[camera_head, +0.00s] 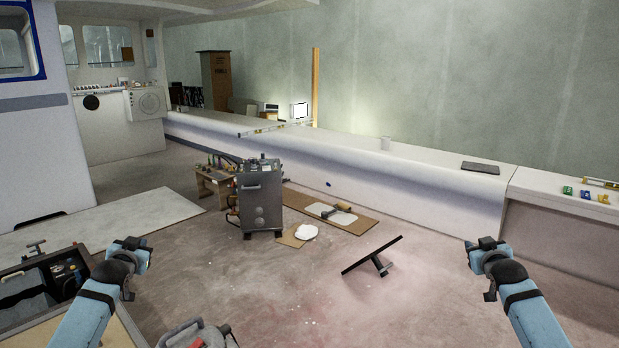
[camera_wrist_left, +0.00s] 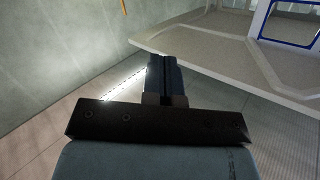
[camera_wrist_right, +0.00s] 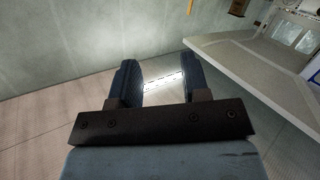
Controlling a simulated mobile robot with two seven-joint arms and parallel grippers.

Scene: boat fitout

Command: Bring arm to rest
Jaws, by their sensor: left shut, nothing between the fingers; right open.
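My left gripper (camera_head: 135,247) is raised at the lower left of the head view, above the floor and apart from everything near it. In the left wrist view its two fingers (camera_wrist_left: 167,78) are together with nothing between them. My right gripper (camera_head: 484,243) is raised at the lower right of the head view, in front of the white side ledge. In the right wrist view its fingers (camera_wrist_right: 164,82) stand apart, with nothing between them.
A grey machine cabinet (camera_head: 261,205) stands mid-floor beside a small wooden bench (camera_head: 214,184). A black T-shaped object (camera_head: 372,256) lies on the floor between my arms. An open toolbox (camera_head: 40,285) is at lower left. The white ledge (camera_head: 420,172) runs along the right.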

